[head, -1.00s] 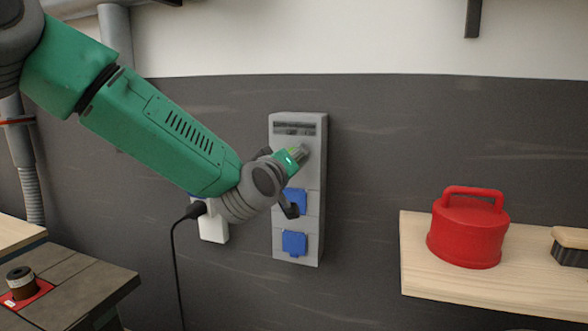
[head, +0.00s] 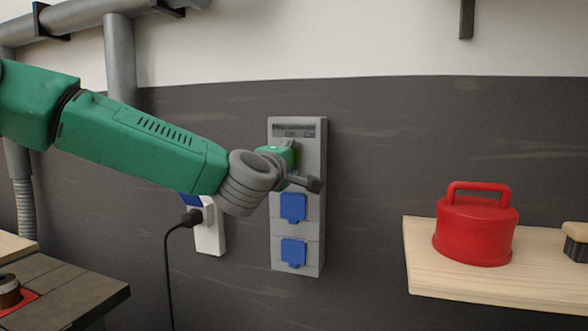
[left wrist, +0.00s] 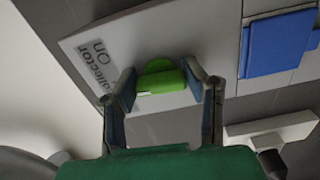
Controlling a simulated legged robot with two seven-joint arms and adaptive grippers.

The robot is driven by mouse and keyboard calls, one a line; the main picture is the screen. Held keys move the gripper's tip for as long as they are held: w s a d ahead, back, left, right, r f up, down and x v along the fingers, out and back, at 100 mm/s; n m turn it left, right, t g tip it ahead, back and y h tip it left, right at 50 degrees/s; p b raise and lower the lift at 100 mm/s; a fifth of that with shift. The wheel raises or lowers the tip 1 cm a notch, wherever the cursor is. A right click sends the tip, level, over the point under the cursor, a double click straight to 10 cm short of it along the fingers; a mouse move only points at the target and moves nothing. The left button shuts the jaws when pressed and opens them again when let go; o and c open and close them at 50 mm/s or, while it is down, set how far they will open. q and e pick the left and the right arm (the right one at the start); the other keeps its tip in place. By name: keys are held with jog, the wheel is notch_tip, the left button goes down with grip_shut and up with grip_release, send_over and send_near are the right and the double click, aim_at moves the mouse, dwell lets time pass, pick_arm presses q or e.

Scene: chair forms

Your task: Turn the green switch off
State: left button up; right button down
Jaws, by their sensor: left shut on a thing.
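The green switch (left wrist: 158,78) is a rounded knob on the upper part of a grey panel (head: 312,205) on the wall. In the head view my left gripper (head: 298,165) is at the upper part of the panel, with one finger pointing right. It mostly hides the switch there. My right gripper is not in view.
Two blue socket covers (head: 293,207) are below the switch. A white wall socket (head: 211,237) with a black plug and cable is left of the panel. A red lidded container (head: 474,232) stands on a wooden shelf (head: 440,275) at the right. A dark table (head: 75,300) is at lower left.

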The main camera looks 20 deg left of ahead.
pick_arm(q)
jog(key=shift+a+f+n, duration=0.1)
jog(key=shift+f+n, duration=0.2)
jog(key=shift+n, duration=0.2)
jog(key=o, duration=0.9)
jog(key=shift+o, duration=1.3)
jog(key=shift+s, duration=0.1)
jog(key=shift+a+r, duration=0.15)
jog(key=shift+a, duration=0.15)
jog(key=shift+s, duration=0.15)
jog(key=s, duration=1.1)
jog(key=shift+s+a, duration=0.3)
jog(key=shift+s, duration=0.05)
jog(key=shift+d, duration=0.15)
